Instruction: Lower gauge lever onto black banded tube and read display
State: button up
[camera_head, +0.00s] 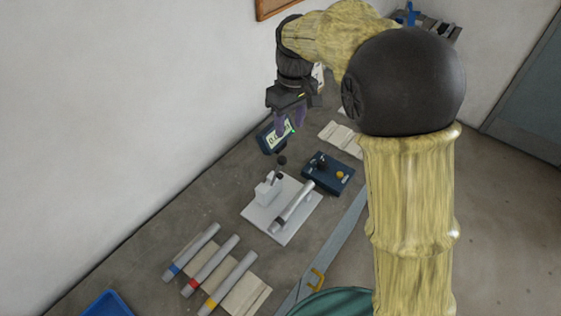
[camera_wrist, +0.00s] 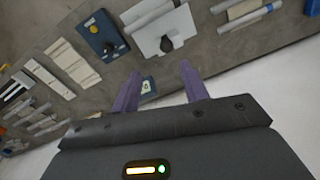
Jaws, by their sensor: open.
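The gauge stands on a white base plate (camera_head: 259,217), with a white block and a black-knobbed lever (camera_head: 281,161) that appears raised. A grey tube (camera_head: 297,201) with a dark band near its lower end lies on the plate, beside the block. The display (camera_head: 268,141) stands behind, lit green-white; its reading is partly hidden by my fingers. My gripper (camera_head: 291,122) is open and empty above the display, apart from the lever. In the wrist view, the purple fingers of my gripper (camera_wrist: 160,86) are spread, with the display (camera_wrist: 148,86) between them and the lever knob (camera_wrist: 166,44) beyond.
A dark blue box (camera_head: 328,173) with knobs sits right of the plate. Tubes with blue, red and yellow bands (camera_head: 213,268) lie on a wooden rack (camera_head: 248,297) at front. A blue bin (camera_head: 106,304) is at bottom left. Pale slats (camera_head: 341,138) lie behind the box. A wall borders the left.

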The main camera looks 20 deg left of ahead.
aim_at(277, 174)
jog(key=shift+s+a+r+n, duration=0.1)
jog(key=shift+a+r+n, duration=0.25)
jog(key=shift+a, duration=0.4)
jog(key=f+p, duration=0.1)
jog(key=f, duration=0.4)
jog(key=f+p, duration=0.2)
jog(key=f, duration=0.4)
jog(key=f+p, duration=0.2)
jog(key=f, duration=0.4)
jog(key=shift+s+a+f, duration=0.2)
jog(key=shift+s, duration=0.15)
jog(key=c, duration=0.7)
